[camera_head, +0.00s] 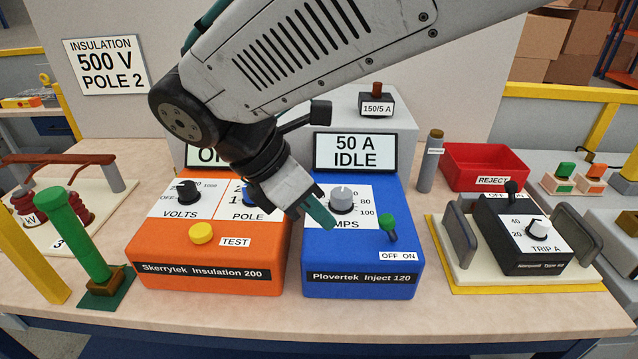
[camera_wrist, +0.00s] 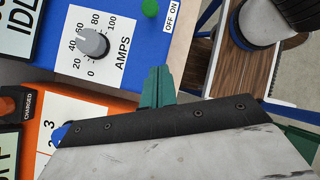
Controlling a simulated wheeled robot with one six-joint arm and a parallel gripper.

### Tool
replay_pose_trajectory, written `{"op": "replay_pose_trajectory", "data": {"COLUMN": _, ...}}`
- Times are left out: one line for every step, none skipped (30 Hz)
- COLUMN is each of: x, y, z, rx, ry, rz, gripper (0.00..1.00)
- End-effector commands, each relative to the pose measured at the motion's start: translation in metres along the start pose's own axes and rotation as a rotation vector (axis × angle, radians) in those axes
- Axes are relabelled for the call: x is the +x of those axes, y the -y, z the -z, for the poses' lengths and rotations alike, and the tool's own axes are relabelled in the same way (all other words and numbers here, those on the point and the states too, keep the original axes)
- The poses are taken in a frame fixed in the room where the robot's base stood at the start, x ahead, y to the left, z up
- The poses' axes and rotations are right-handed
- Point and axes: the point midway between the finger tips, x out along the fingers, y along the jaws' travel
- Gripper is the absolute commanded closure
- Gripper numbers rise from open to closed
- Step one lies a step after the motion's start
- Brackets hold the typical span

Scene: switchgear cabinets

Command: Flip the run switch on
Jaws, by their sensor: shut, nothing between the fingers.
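The blue Plovertek Inject 120 unit (camera_head: 360,262) stands on the bench, and its display (camera_head: 354,153) reads 50 A IDLE. A small switch with a green knob (camera_head: 387,222) sits at its right front above an OFF ON label (camera_head: 398,255); the knob leans slightly left, toward OFF. It also shows at the top edge of the wrist view (camera_wrist: 150,8). My gripper (camera_head: 322,217) has teal fingers, shut and empty, over the unit's left part, left of the switch and apart from it. The fingers also show in the wrist view (camera_wrist: 157,88).
The grey AMPS dial (camera_head: 342,197) is just right of my fingertips. An orange Skerrytek Insulation 200 unit (camera_head: 210,262) stands to the left. To the right are a grey cylinder (camera_head: 432,165), a red REJECT bin (camera_head: 485,165) and a black trip device (camera_head: 525,240) with its own toggle.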

Motion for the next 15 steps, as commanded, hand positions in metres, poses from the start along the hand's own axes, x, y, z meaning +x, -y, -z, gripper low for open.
{"op": "replay_pose_trajectory", "data": {"x": 0.012, "y": 0.001, "z": -0.001, "rx": 0.000, "ry": 0.002, "rz": 0.004, "gripper": 1.00}}
{"op": "replay_pose_trajectory", "data": {"x": 0.018, "y": 0.001, "z": -0.001, "rx": 0.000, "ry": 0.001, "rz": 0.004, "gripper": 1.00}}
{"op": "replay_pose_trajectory", "data": {"x": 0.028, "y": 0.001, "z": -0.001, "rx": 0.001, "ry": 0.001, "rz": 0.005, "gripper": 1.00}}
{"op": "replay_pose_trajectory", "data": {"x": 0.034, "y": 0.001, "z": -0.001, "rx": 0.001, "ry": 0.001, "rz": 0.005, "gripper": 1.00}}
{"op": "replay_pose_trajectory", "data": {"x": 0.041, "y": 0.001, "z": -0.001, "rx": 0.001, "ry": 0.001, "rz": 0.005, "gripper": 1.00}}
{"op": "replay_pose_trajectory", "data": {"x": 0.049, "y": 0.001, "z": 0.000, "rx": 0.001, "ry": 0.001, "rz": 0.005, "gripper": 1.00}}
{"op": "replay_pose_trajectory", "data": {"x": 0.055, "y": 0.001, "z": 0.000, "rx": 0.001, "ry": 0.001, "rz": 0.004, "gripper": 1.00}}
{"op": "replay_pose_trajectory", "data": {"x": 0.061, "y": 0.001, "z": -0.001, "rx": 0.001, "ry": 0.001, "rz": 0.004, "gripper": 1.00}}
{"op": "replay_pose_trajectory", "data": {"x": 0.066, "y": 0.001, "z": -0.003, "rx": 0.003, "ry": 0.000, "rz": 0.003, "gripper": 1.00}}
{"op": "replay_pose_trajectory", "data": {"x": 0.066, "y": 0.000, "z": -0.010, "rx": 0.005, "ry": -0.002, "rz": 0.000, "gripper": 1.00}}
{"op": "replay_pose_trajectory", "data": {"x": 0.067, "y": 0.000, "z": -0.015, "rx": 0.005, "ry": -0.002, "rz": 0.000, "gripper": 1.00}}
{"op": "replay_pose_trajectory", "data": {"x": 0.068, "y": 0.001, "z": -0.020, "rx": 0.006, "ry": -0.003, "rz": 0.000, "gripper": 1.00}}
{"op": "replay_pose_trajectory", "data": {"x": 0.069, "y": 0.001, "z": -0.024, "rx": 0.005, "ry": -0.002, "rz": 0.001, "gripper": 1.00}}
{"op": "replay_pose_trajectory", "data": {"x": 0.069, "y": 0.001, "z": -0.027, "rx": 0.004, "ry": -0.002, "rz": 0.001, "gripper": 1.00}}
{"op": "replay_pose_trajectory", "data": {"x": 0.070, "y": 0.000, "z": -0.030, "rx": 0.004, "ry": -0.002, "rz": 0.001, "gripper": 1.00}}
